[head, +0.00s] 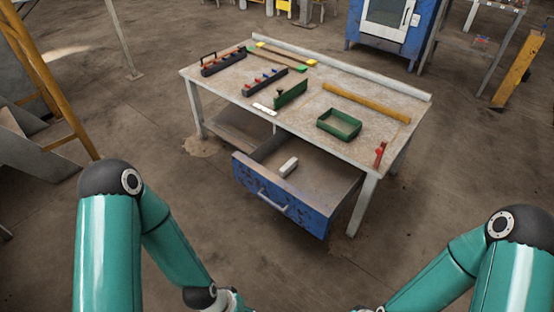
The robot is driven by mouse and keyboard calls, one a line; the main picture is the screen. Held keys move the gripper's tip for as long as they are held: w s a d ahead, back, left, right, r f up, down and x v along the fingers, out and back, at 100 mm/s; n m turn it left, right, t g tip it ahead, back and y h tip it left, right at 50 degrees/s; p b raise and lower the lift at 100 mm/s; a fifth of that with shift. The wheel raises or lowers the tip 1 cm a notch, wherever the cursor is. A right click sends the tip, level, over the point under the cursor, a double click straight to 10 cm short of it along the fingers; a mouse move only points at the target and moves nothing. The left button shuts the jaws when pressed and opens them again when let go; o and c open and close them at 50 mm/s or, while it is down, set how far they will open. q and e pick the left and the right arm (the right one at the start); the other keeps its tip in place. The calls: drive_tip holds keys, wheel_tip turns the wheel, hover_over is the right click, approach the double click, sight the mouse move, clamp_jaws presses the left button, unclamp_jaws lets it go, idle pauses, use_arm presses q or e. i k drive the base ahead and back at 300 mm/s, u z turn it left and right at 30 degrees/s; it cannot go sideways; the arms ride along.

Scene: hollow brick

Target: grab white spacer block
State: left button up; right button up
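A white block (289,166), which looks like the white spacer block, lies inside the open blue drawer (278,208) under the workbench. It rests on the drawer floor towards the left side. My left arm comes in at the lower left and my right arm at the lower right. Both bend down to the bottom edge of the head view. Both grippers are outside the frame, well short of the drawer.
The workbench (234,88) carries a green tray (339,124), an upright green plate (291,94), dark racks (223,63), a yellow bar (367,102), a flat white strip (264,109) and a red tool (380,154). Open floor lies before the drawer. A yellow frame (50,85) stands left.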

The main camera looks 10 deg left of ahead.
sight(292, 163)
drive_tip(key=u, duration=0.1)
drive_tip(key=i, duration=1.25)
drive_tip(key=z, duration=0.6)
drive_tip(key=i, duration=0.55)
drive_tip(key=z, duration=0.3)
drive_tip(key=k, duration=0.9)
drive_tip(key=z, duration=0.15)
drive_tip(key=i, duration=0.9)
drive_tip(key=u, duration=0.05)
